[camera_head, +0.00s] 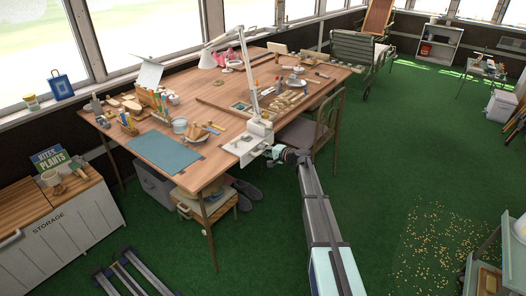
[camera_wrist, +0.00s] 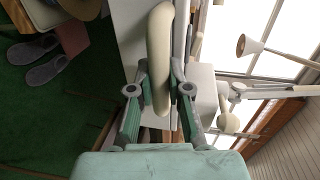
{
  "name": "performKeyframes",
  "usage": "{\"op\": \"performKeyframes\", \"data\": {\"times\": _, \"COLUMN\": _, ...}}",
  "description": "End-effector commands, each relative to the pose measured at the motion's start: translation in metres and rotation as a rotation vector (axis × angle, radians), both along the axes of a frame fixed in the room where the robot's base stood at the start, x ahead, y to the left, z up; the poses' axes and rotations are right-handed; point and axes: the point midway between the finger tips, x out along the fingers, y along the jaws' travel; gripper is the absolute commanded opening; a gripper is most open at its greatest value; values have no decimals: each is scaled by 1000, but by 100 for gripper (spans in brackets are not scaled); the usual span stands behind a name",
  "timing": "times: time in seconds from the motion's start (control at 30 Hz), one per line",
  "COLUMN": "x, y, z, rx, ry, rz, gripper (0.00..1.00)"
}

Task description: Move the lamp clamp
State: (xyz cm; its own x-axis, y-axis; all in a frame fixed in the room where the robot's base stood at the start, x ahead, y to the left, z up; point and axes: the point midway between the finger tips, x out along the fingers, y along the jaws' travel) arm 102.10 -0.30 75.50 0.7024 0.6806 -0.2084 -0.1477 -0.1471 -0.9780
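The lamp clamp (camera_head: 260,134) is a pale block at the right front edge of the wooden table (camera_head: 215,118). The white desk lamp's jointed arm (camera_head: 251,85) rises from it to a shade (camera_head: 207,60). My gripper (camera_head: 284,154) is at the table edge, right beside the clamp. In the wrist view my gripper (camera_wrist: 161,88) has its two fingers drawn in on either side of a rounded cream bar (camera_wrist: 160,45), which appears to be part of the clamp. The fingers appear to touch its sides. The clamp's underside is hidden in the head view.
A chair (camera_head: 318,122) stands close to my arm at the table's right side. A blue mat (camera_head: 165,151), tools and small parts cover the tabletop. A stool (camera_head: 208,206) and slippers (camera_head: 246,190) are below the edge.

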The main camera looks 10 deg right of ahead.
Motion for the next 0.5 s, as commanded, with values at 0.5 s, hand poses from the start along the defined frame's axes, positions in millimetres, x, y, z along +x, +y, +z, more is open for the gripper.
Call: {"op": "performKeyframes", "data": {"times": 0.5, "x": -60, "y": 57, "z": -6, "rx": 0, "ry": -1, "rz": 3, "gripper": 0}}
